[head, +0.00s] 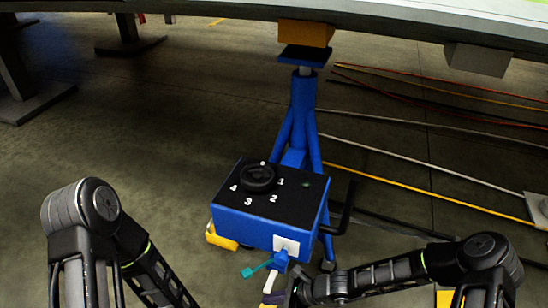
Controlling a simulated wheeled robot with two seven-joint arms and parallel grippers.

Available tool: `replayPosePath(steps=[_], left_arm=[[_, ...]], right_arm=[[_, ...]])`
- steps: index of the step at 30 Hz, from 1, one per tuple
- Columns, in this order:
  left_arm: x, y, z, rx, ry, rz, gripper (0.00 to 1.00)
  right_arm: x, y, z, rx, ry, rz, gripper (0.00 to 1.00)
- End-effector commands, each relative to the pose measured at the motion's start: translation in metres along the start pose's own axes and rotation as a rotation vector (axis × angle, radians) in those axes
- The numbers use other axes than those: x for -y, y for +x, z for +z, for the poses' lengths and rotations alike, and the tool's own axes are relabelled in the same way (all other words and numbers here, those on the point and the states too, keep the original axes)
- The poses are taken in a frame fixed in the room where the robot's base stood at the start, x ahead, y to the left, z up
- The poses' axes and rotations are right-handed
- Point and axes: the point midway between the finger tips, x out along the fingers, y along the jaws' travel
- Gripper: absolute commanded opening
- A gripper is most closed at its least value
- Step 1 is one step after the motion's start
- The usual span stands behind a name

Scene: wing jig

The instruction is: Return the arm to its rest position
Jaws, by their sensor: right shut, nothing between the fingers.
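My right arm comes in from the right, low in the head view. Its gripper (287,297) is at the bottom edge, partly cut off, shut and empty. It is just below the blue fitting (281,258) with a teal lever (257,267) on the front of a blue control box (265,222). I cannot tell whether it touches the pale hose end under the fitting. My left arm (92,222) is folded at the lower left, and its gripper is out of view.
The box has a black top with a round knob (258,178) and numbers 1 to 4. Behind it stands a blue jack stand (302,110) under the wing (200,8). Cables and hoses (440,190) lie on the floor at right. Open floor (130,120) lies to the left.

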Motion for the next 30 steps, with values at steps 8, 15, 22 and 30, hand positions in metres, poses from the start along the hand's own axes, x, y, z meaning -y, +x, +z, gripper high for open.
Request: replayPosePath(steps=[8,15,22,30], left_arm=[[0.000,0.000,0.000,0.000,0.000,0.000,0.41],[0.000,0.000,0.000,0.000,0.000,0.000,0.41],[0.000,0.000,0.000,0.000,0.000,0.000,0.41],[-0.021,-0.051,0.000,0.007,0.004,0.003,0.41]], right_arm=[[-0.026,-0.002,-0.016,-0.078,-0.162,0.053,0.00],[-0.087,-0.035,-0.077,-0.309,-0.791,0.227,0.00],[-0.108,-0.078,-0.102,-0.409,-1.369,0.337,0.00],[-0.116,-0.128,-0.059,-0.402,-1.593,0.365,0.00]])
